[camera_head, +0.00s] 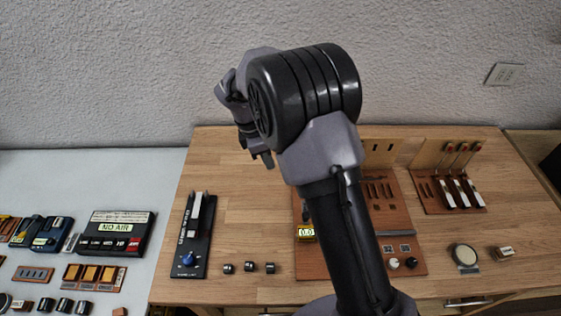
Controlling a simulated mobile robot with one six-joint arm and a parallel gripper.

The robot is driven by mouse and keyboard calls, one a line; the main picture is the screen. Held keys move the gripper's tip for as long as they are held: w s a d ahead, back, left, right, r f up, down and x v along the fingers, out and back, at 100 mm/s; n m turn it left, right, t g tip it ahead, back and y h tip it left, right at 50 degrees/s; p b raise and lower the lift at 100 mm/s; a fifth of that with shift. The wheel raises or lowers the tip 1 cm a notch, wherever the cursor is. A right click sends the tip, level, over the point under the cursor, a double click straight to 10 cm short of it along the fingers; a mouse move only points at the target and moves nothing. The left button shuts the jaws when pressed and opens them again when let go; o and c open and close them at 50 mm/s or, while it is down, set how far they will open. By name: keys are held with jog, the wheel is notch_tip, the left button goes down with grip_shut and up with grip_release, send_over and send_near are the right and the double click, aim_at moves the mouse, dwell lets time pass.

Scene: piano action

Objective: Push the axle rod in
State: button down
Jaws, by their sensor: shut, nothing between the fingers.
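My gripper (263,160) hangs at the left of my arm's wrist, fingertips down, in front of the wall and the back of the wooden table. It is shut and empty, touching nothing that I can make out. A wooden piano action model (423,187) stands at the right back of the table. It has several upright levers with red tips (464,147) and white keys (463,200) at the front. My gripper is far to its left. I cannot pick out the axle rod; it is too small to tell or hidden.
My arm covers much of a brown board (412,220) mid-table. A black device with a blue knob (189,259), several small black pieces (249,267) and a round disc (465,255) lie around. A pale table (142,166) at left holds several devices. The wooden table's back left is clear.

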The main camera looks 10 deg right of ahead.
jog(key=b+x, duration=0.3)
jog(key=x, duration=0.5)
jog(key=d+b, duration=0.1)
jog(key=d, duration=0.2)
jog(key=shift+s+d+r, duration=0.1)
jog(key=shift+d+r, duration=0.05)
jog(key=shift+d, duration=0.15)
jog(key=shift+d+r, duration=0.1)
jog(key=shift+d, duration=0.1)
jog(key=shift+d, duration=0.2)
jog(key=d+p, duration=0.1)
jog(key=d, duration=0.2)
jog(key=shift+s+d+r+p, duration=0.1)
jog(key=shift+s+d+p, duration=0.3)
jog(key=shift+d, duration=0.15)
jog(key=p+v, duration=0.6)
jog(key=v, duration=1.1)
jog(key=shift+a, duration=0.2)
